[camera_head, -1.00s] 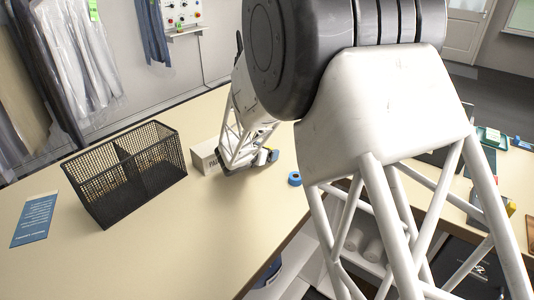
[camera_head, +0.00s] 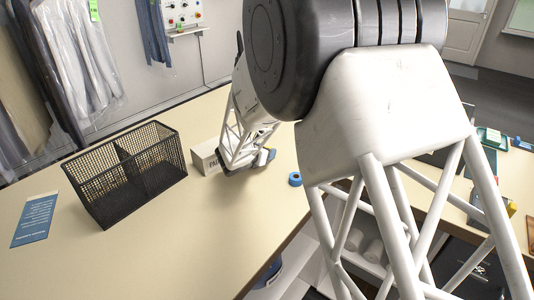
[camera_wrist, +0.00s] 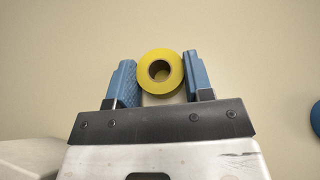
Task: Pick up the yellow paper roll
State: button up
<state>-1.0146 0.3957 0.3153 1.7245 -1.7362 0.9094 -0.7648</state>
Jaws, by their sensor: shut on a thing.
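The yellow paper roll (camera_wrist: 174,84) shows in the wrist view as a yellow ring with a dark centre hole, seen end-on. My gripper (camera_wrist: 160,75) has its two blue fingers on either side of the roll and is shut on it. In the head view my gripper (camera_head: 258,165) is low over the cream table, beside a white box. The roll is hidden there behind my arm. I cannot tell whether the roll is still touching the table.
A white box (camera_head: 206,158) stands just left of my gripper, and a black mesh basket (camera_head: 125,175) farther left. A blue tape roll (camera_head: 295,179) lies near the table edge. A blue card (camera_head: 35,220) lies at far left. The table front (camera_head: 200,245) is clear.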

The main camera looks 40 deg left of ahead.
jog(key=shift+r, duration=0.7)
notch_tip(320, 180, up, 2)
jog(key=shift+r, duration=0.1)
jog(key=s+d, duration=0.3)
jog(key=d, duration=0.1)
jog(key=s+d+r, duration=0.1)
jog(key=s+d, duration=0.6)
jog(key=d, duration=0.1)
jog(key=shift+s+r, duration=0.2)
jog(key=shift+s, duration=0.1)
